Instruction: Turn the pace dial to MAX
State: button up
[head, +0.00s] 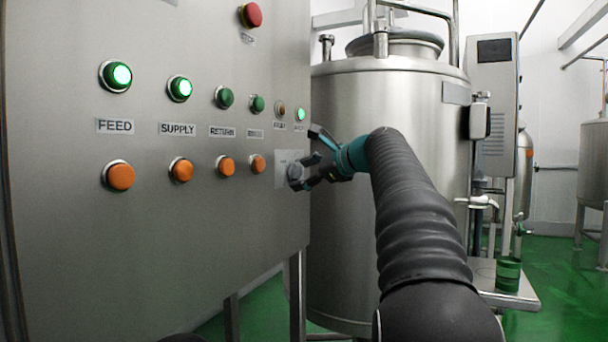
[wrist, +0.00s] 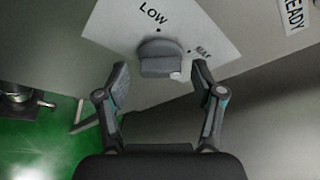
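The pace dial (wrist: 160,55) is a grey knob on a pale plate (wrist: 112,22) marked LOW and MAX. In the wrist view, LOW is above the knob and MAX is at its right. A small white mark shows at the knob's lower right edge. My gripper (wrist: 160,76) is open, with one finger on each side of the knob and a visible gap at the left finger. The right fingertip is close to the knob; I cannot tell whether it touches. In the head view, the dial (head: 294,171) is at the panel's right edge, with my gripper (head: 310,170) at it.
The steel panel (head: 60,240) carries lit green buttons, orange buttons and a red stop button (head: 250,15). A READY label (wrist: 293,14) is near the dial plate. A large steel tank (head: 345,250) stands close behind the panel's right edge. A green cup (head: 508,274) stands at right.

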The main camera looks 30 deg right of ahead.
jog(key=v, duration=1.2)
dwell(0.5)
